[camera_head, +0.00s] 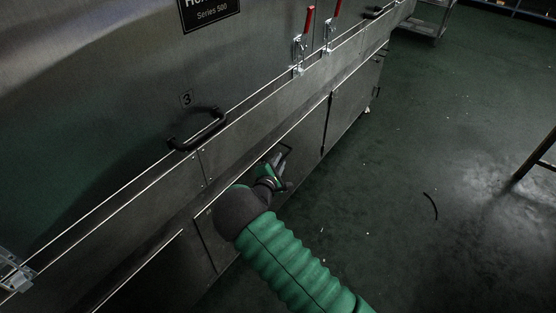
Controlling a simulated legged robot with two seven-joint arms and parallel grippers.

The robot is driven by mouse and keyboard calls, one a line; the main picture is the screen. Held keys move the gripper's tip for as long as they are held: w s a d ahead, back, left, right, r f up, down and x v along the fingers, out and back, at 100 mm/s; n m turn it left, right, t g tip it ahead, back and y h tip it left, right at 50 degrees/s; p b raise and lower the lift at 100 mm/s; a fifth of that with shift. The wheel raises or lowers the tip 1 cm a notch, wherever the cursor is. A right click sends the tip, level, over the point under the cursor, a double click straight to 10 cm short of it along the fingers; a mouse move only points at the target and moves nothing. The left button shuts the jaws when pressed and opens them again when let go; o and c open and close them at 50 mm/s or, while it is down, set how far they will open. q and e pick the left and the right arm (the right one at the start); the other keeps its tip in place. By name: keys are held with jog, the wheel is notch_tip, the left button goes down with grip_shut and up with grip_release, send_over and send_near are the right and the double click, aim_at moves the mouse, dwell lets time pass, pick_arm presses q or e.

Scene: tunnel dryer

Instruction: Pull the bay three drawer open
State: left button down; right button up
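The drawer front (234,202) of bay three is a steel panel low on the machine, below the door marked 3 (187,98). It looks flush with the panels beside it. A small dark handle (286,153) is on its upper right part. My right gripper (279,163) is at this handle, with its fingers reaching toward it. I cannot tell whether the fingers are closed around the handle. My green-sleeved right arm comes in from the bottom and hides part of the panel. My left gripper is not in view.
A larger black handle (199,130) sits on the machine door above. Red-handled latches (308,20) stand along the upper ledge. Green floor (400,130) to the right is mostly open, with a dark curved strip (431,206) and a table leg (536,155).

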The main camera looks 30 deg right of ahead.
jog(key=shift+d, duration=0.1)
jog(key=shift+c, duration=0.5)
grip_shut()
jog(key=shift+f, duration=0.1)
jog(key=shift+s+f, duration=0.15)
jog(key=shift+f, duration=0.05)
dwell(0.4)
